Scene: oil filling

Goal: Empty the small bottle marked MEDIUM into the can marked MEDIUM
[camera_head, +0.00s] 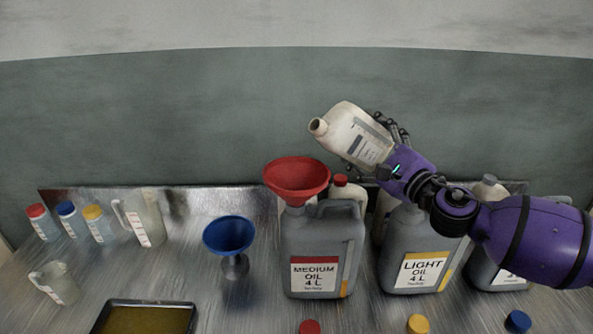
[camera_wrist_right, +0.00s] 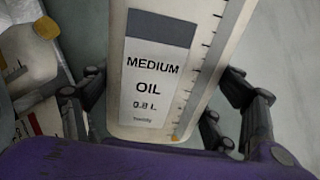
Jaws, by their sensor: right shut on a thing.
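The small bottle marked MEDIUM (camera_head: 352,138) is white with a grey-topped label and is held up in the air. Its open mouth points left and sits above the right part of the red funnel, apart from it; the bottle is tilted. My right gripper (camera_head: 385,140) is shut on it; the right wrist view shows the bottle (camera_wrist_right: 165,75) between the fingers (camera_wrist_right: 165,115). The can marked MEDIUM (camera_head: 322,245) is grey with a red-edged label and stands upright on the bench. The red funnel (camera_head: 296,180) sits in its opening. No oil stream shows. My left gripper is not in view.
A can marked LIGHT (camera_head: 415,255) stands to the right, with another grey can (camera_head: 490,270) beyond it. A blue funnel (camera_head: 230,236), jugs (camera_head: 147,218), small capped bottles (camera_head: 70,217) and a dark tray (camera_head: 145,317) are left. Loose caps (camera_head: 418,323) lie in front.

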